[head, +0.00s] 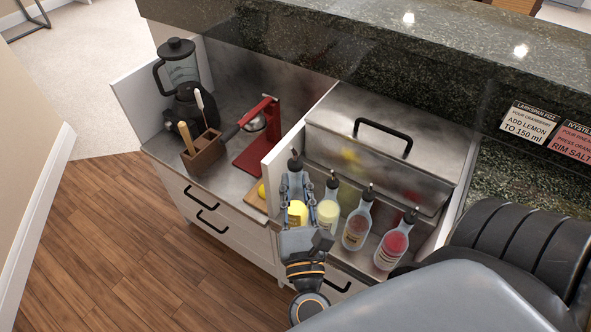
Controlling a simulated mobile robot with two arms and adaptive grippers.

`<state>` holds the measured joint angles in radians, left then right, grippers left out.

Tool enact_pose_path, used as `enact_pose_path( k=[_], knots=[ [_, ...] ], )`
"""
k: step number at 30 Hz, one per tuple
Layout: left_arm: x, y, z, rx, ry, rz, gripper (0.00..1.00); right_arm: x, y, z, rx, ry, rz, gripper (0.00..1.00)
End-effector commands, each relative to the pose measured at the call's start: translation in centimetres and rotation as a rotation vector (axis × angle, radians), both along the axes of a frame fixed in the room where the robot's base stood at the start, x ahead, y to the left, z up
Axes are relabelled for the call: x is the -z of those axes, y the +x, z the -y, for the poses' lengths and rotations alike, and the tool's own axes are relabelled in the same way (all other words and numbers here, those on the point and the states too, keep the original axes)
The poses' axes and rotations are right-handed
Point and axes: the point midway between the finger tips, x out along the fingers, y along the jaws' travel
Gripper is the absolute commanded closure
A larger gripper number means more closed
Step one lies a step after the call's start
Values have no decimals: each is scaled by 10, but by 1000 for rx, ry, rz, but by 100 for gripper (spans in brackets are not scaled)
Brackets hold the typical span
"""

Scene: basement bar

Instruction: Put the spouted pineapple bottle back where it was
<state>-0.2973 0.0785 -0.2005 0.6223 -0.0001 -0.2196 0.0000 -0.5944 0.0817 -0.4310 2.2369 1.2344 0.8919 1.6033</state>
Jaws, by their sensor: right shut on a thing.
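The spouted pineapple bottle (297,212), with yellow contents and a dark spout, is at the left end of a row of spouted bottles. My right gripper (295,182) reaches over it from the front and is shut on it. The fingers hide much of the bottle's upper part, and my wrist hides its base. I cannot tell whether it touches the surface below. It looks upright, in line with the pale yellow bottle (328,210) just to its right. My left gripper is not in view.
An orange-pink bottle (356,226) and a red bottle (394,243) continue the row to the right. A steel lidded bin (385,130) stands behind. A white divider (283,150) is close on the left; beyond it are a red press (256,150), brown tool holder (203,152) and blender (180,75).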

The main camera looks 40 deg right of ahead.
Motion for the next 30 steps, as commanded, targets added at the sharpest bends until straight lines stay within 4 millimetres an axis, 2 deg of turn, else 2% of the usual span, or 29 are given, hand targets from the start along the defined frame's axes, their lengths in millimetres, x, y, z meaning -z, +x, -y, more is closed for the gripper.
enact_pose_path(
  k=[8,15,23,30],
  knots=[
    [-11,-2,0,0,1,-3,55,20,46,31,0,-4,3,100],
    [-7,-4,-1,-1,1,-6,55,61,71,48,-1,-4,1,100],
    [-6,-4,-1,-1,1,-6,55,79,84,57,-1,-2,2,100],
    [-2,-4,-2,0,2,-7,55,109,86,59,0,0,1,100]
  ],
)
